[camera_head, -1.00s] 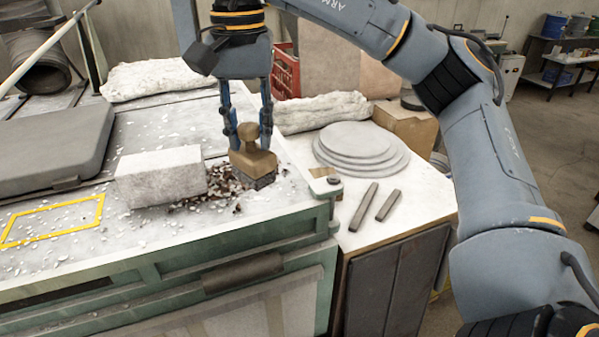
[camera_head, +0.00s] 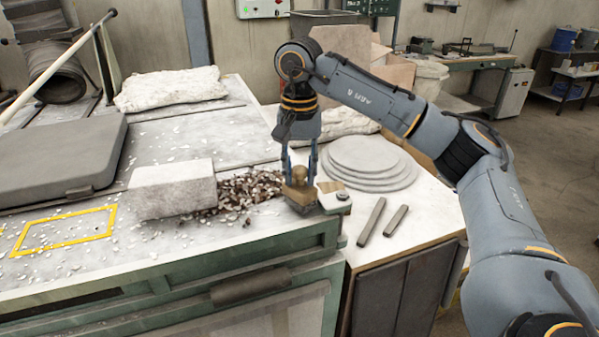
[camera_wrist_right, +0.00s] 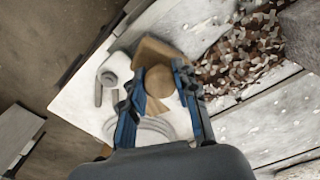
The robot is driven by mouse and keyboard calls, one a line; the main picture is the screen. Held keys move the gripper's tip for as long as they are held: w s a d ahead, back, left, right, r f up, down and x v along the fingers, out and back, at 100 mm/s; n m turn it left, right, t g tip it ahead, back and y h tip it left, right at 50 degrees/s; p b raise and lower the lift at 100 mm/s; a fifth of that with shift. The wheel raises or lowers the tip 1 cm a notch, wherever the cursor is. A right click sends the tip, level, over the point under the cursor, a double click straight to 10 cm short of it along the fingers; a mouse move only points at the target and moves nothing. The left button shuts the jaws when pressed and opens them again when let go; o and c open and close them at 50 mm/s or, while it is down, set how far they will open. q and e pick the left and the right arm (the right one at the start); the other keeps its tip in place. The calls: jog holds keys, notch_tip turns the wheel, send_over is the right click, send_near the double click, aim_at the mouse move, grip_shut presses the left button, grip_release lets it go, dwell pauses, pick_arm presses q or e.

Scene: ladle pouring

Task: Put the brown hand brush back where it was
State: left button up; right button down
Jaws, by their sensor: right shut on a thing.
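The brown hand brush (camera_head: 300,195), with a round wooden knob, is at the front right corner of the green-framed bench (camera_head: 190,265). My right gripper (camera_head: 299,174) points down and is shut on the brush's knob. In the right wrist view the brush body (camera_wrist_right: 152,54) shows beyond the blue fingers (camera_wrist_right: 160,82), which sit on both sides of the knob. I cannot tell whether the brush touches the bench top. A yellow rectangle outline (camera_head: 110,222) is marked on the bench at the left. My left gripper is not in view.
A pile of brown and white flakes (camera_head: 240,190) lies left of the brush, beside a pale block (camera_head: 172,190). A small white fitting (camera_head: 334,197) is close on its right. Two grey bars (camera_head: 371,222) and stacked round plates (camera_head: 368,165) lie on the side table.

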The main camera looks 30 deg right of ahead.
jog(key=shift+f, duration=0.35)
jog(key=shift+f, duration=0.1)
jog(key=shift+f, duration=0.15)
jog(key=c, duration=1)
grip_release()
